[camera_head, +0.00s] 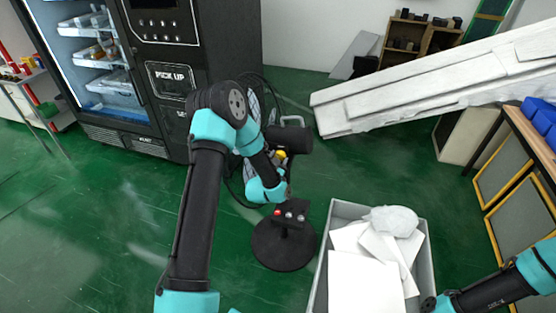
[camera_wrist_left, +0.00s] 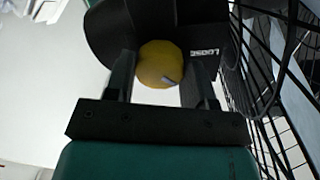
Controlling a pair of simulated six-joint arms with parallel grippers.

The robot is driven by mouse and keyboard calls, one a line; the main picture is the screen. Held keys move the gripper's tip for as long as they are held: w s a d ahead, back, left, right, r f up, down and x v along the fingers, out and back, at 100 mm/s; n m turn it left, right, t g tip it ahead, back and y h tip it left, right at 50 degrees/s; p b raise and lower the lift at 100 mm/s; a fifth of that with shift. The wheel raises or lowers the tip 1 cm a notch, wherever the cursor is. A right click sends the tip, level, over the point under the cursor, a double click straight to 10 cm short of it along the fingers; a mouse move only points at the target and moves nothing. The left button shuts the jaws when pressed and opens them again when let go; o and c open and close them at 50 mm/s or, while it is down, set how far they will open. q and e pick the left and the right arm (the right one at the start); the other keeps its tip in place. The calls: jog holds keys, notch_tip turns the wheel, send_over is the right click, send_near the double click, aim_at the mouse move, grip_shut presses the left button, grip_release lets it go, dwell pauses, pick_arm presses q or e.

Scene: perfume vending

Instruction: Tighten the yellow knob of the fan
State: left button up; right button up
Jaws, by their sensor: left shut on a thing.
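The black fan (camera_head: 292,138) stands on the green floor on a round black base (camera_head: 283,258). Its yellow knob (camera_head: 281,155) shows as a small patch beside my left arm in the head view. In the left wrist view the round yellow knob (camera_wrist_left: 158,58) sits under the dark housing, beside the printed word "LOOSE". My left gripper (camera_wrist_left: 160,72) has a finger on each side of the knob and is shut on it. In the head view my left forearm hides part of the fan and the gripper's fingers. My right gripper is not in view; only part of that arm shows at bottom right.
The fan's wire grille (camera_wrist_left: 268,85) is close on the right of my left gripper. A grey bin (camera_head: 424,265) with white sheets stands right of the fan base. A vending machine (camera_head: 170,80) stands behind on the left. Open green floor lies at left.

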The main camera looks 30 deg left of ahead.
pick_arm(q)
jog(key=shift+m, duration=0.3)
jog(key=o, duration=0.9)
jog(key=shift+s, duration=0.1)
jog(key=s+d, duration=0.1)
jog(key=s, duration=1)
jog(key=s+d, duration=0.1)
jog(key=s, duration=0.5)
jog(key=shift+d+r, duration=0.25)
jog(key=shift+d, duration=0.05)
